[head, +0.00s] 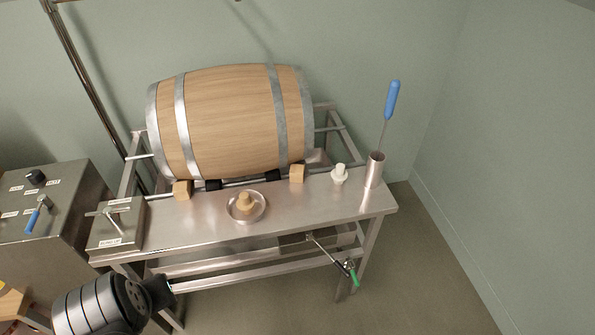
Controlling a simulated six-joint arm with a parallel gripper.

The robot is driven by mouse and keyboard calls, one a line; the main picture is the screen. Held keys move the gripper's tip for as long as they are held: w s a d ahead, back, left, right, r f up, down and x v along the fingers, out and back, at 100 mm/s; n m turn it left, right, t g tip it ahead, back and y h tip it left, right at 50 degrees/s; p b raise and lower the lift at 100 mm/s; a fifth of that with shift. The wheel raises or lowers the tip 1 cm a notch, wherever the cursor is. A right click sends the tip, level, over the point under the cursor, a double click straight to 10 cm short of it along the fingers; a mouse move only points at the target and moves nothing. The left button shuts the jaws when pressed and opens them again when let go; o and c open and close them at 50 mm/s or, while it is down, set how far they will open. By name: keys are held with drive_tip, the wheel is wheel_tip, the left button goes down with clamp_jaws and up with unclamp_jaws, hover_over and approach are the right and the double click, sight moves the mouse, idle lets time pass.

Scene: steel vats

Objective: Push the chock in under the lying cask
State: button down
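A wooden cask (232,120) with grey metal hoops lies on its side on a steel rack behind the bench. Two small wooden blocks look like chocks. The left chock (182,190) is at the cask's lower left front and the right chock (297,173) is at its lower right front. I cannot tell whether either touches the cask. My arm comes in at the lower left, and its dark end, my gripper (160,291), is near the bench's front left edge, well apart from both chocks. Its fingers are not clear.
On the steel bench (190,226) stand a round dish (262,210) holding a wooden bung, a white stopper (339,174), a metal cup (375,172) with a blue-handled tool, and a lever box (117,224). A green-handled valve (352,273) hangs below. The front middle is clear.

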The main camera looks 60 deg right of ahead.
drive_tip(key=shift+w+d, duration=0.35)
drive_tip(key=shift+w, duration=0.05)
idle(0.4)
drive_tip(key=shift+s+a, duration=0.35)
drive_tip(key=shift+s, duration=0.05)
drive_tip(key=shift+w+d, duration=0.15)
idle(0.3)
drive_tip(key=shift+w+d, duration=0.2)
drive_tip(key=shift+w, duration=0.05)
